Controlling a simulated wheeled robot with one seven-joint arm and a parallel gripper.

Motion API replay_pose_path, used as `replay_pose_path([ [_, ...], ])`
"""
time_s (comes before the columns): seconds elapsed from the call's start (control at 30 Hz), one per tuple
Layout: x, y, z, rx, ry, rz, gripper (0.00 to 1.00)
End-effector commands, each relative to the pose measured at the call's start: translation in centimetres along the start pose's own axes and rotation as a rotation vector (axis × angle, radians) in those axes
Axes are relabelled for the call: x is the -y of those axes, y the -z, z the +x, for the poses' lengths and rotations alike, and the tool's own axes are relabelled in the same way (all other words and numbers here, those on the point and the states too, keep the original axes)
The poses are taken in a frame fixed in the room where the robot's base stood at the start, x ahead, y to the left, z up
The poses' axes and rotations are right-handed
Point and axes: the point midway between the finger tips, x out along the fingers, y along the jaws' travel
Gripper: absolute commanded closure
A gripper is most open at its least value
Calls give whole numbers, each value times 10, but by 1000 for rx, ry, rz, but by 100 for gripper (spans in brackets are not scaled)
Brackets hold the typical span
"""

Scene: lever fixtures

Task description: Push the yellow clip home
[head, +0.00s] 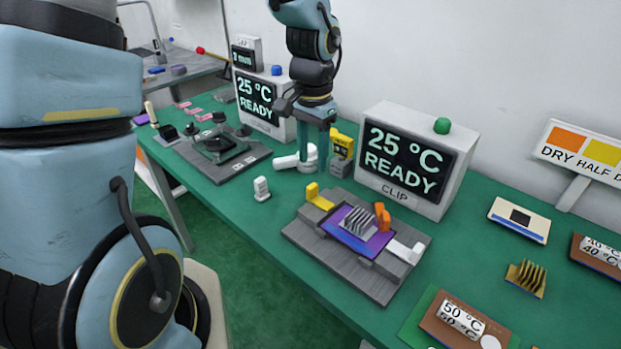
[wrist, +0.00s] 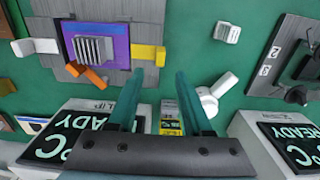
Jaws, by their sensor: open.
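The yellow clip (head: 318,196) sits at the far left corner of the grey fixture (head: 370,284), with one end raised. It also shows in the wrist view (wrist: 148,54), beside the purple-blue board (wrist: 118,48). The board, with its finned grey heatsink (head: 357,222), lies in the fixture. An orange clip (head: 382,216) stands at the board's far side and a white clip (head: 406,251) at its right end. My gripper (head: 314,160) is open and empty. In the wrist view its two fingers (wrist: 156,78) are apart, with tips near the yellow clip but seemingly not touching it.
A display box (head: 414,163) reading 25 °C READY, CLIP stands behind the fixture. A yellow meter (head: 341,148) and a white lever piece (head: 300,160) stand near my gripper. A small white block (head: 261,188) is left of the fixture. Another fixture (head: 216,148) lies farther left.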

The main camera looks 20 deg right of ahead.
Motion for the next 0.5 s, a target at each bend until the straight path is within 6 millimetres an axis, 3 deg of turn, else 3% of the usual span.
replay_pose_path([
  [0.3, 0, -1, 57, 4, -1, 0, 50],
  [0.5, 0, 0, 73, 1, 0, -2, 50],
])
